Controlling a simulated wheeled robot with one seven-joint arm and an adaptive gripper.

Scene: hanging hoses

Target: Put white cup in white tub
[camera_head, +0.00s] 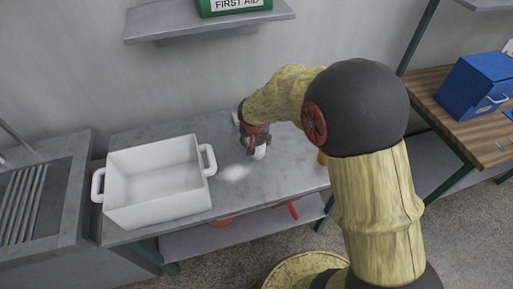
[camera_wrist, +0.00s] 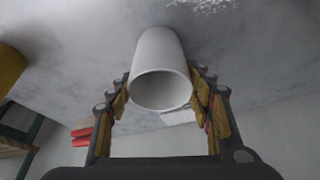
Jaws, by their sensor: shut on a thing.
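The white cup (camera_wrist: 163,52) is between the two fingers of my gripper (camera_wrist: 161,98) in the wrist view, with its open mouth facing the camera. The fingers touch it on both sides. In the head view, only a small white part of the cup (camera_head: 260,152) shows below my gripper (camera_head: 251,146), over the grey counter. The white tub (camera_head: 155,184) stands on the counter to the left of my gripper. It has a handle at each side and looks empty.
The grey counter (camera_head: 245,200) has free room between the tub and my gripper. A grey sink unit (camera_head: 40,200) is at the left. A wall shelf (camera_head: 208,22) with a green first aid box (camera_head: 232,5) is above. A wooden table with a blue box (camera_head: 475,88) stands at the right.

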